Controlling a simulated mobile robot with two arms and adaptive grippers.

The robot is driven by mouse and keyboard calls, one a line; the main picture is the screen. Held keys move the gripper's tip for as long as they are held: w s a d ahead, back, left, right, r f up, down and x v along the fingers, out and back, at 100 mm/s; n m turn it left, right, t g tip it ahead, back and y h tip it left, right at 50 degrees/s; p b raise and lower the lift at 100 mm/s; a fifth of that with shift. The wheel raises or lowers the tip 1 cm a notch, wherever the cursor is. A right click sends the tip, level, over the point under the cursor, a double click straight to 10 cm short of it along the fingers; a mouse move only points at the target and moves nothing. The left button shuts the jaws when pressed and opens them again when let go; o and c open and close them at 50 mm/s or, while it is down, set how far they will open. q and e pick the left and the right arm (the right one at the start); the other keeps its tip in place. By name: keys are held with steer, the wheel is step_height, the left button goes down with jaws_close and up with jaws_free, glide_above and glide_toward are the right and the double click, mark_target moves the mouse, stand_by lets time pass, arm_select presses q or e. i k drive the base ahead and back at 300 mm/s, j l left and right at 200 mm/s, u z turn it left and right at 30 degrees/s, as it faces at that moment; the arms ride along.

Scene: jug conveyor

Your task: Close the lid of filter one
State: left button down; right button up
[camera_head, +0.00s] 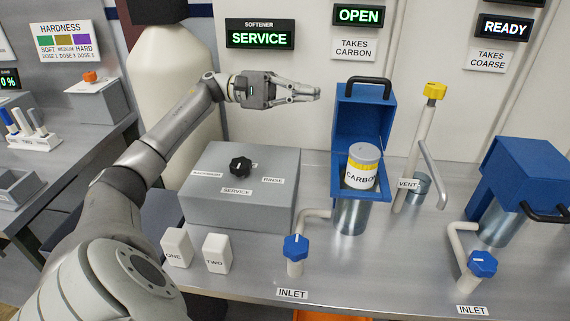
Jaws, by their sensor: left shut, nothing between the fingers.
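The filter with its blue lid (362,112) standing open is at centre right, below a display reading OPEN (359,15). The lid is upright at the back, with a black handle on top. A white and yellow cartridge marked CARBON (363,155) stands in the opening of the metal body (351,215). My left gripper (318,93) is shut and empty. It hovers to the left of the raised lid, near the height of its upper part, apart from it in the picture. My right gripper is not in view.
A second blue-lidded filter (526,175) stands at the right. Between them are a yellow-topped vent pipe (425,140) and a metal cup. Blue-knobbed inlet pipes (296,248) stand in front. A grey box (240,205) with a black knob and two white blocks (177,247) stand left.

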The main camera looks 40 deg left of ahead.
mark_target(362, 112)
steer(key=k+l, duration=1)
steer(key=l, duration=0.2)
steer(key=i+j, duration=0.15)
steer(key=j, duration=0.2)
steer(key=i+j+z, duration=0.15)
steer(key=j, duration=0.2)
steer(key=i+j, duration=0.2)
steer(key=j, duration=0.2)
steer(key=i+j+z, duration=0.1)
steer(key=j, duration=0.25)
steer(key=i+j, duration=0.15)
steer(key=j, duration=0.25)
steer(key=i+j+z, duration=0.15)
steer(key=j, duration=0.25)
